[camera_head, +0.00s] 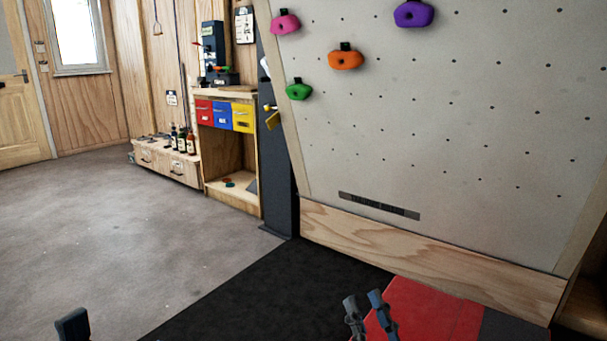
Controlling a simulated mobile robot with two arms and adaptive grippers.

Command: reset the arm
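My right gripper (366,305) shows at the bottom, right of centre, in front of the red mat. Its two grey-blue fingers point up with a gap between them, and nothing shows in the gap. Part of my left arm or gripper (73,324) shows as a dark shape at the bottom left edge. Its fingers cannot be made out. The rest of both arms is below the picture.
A climbing wall (450,130) with pink, orange, purple and green holds stands ahead on the right. A black mat (270,295) and a red mat (440,310) lie before it. A wooden cabinet (229,187) with coloured drawers stands left of the wall. The grey floor (130,230) is clear at left.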

